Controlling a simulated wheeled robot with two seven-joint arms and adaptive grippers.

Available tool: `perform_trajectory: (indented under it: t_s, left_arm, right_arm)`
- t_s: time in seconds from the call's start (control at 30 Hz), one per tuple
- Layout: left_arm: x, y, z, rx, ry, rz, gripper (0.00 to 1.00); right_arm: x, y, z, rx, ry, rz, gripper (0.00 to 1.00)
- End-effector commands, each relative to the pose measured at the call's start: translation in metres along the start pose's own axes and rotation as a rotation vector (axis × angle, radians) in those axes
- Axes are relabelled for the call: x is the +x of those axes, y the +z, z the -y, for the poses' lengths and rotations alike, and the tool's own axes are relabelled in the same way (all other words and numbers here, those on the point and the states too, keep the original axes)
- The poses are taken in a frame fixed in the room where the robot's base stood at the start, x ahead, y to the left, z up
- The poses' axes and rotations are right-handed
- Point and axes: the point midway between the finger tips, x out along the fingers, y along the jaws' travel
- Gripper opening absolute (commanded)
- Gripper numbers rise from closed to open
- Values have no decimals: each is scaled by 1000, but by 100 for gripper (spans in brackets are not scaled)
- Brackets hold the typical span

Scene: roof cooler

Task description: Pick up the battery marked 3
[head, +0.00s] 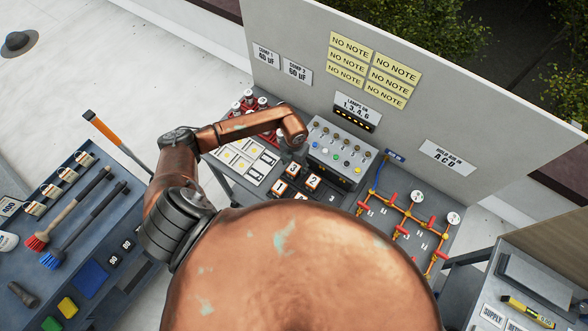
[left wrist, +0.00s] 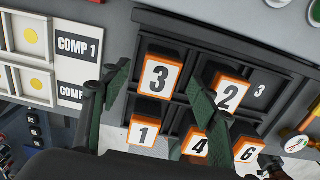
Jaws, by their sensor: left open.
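The battery marked 3 (left wrist: 160,76) is a dark block with an orange-edged white label. It sits in the upper left cell of a dark rack (left wrist: 184,24), and also shows in the head view (head: 295,168). My left gripper (left wrist: 161,82) is open and empty. In the left wrist view its two green-padded fingers appear on either side of battery 3; I cannot tell how far above it they are. The right finger partly covers the battery marked 2 (left wrist: 232,92). My right gripper is not in view.
The batteries marked 1 (left wrist: 144,131), 4 (left wrist: 196,142) and 6 (left wrist: 248,150) are close below. A grey control box (head: 340,150) stands behind the rack. A card with COMP 1 (left wrist: 80,46) lies to the left. Red and yellow piping (head: 408,213) is to the right.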

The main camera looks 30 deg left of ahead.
Motion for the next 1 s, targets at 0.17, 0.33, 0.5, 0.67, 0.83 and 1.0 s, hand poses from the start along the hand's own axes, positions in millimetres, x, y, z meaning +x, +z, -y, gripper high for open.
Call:
perform_trajectory:
  t_s: [0.17,0.33,0.5,0.67,0.83,1.0]
  left_arm:
    - [22,-2,-1,-3,-2,0,55]
    - [29,-2,-1,-1,-2,1,55]
    - [29,-2,-1,-1,-2,1,53]
    - [29,-2,-1,-1,-2,1,42]
    - [29,-2,-1,-1,-2,1,30]
    - [29,-2,-1,-1,-2,1,19]
  right_arm:
    - [-11,-16,-5,-5,5,-21,49]
    - [-11,-24,-7,-7,7,-30,49]
    - [-11,-24,-7,-8,6,-30,49]
    - [-11,-20,-6,-7,6,-26,49]
    - [-11,-16,-6,-6,5,-20,49]
    - [-11,-16,-4,-6,4,-20,49]
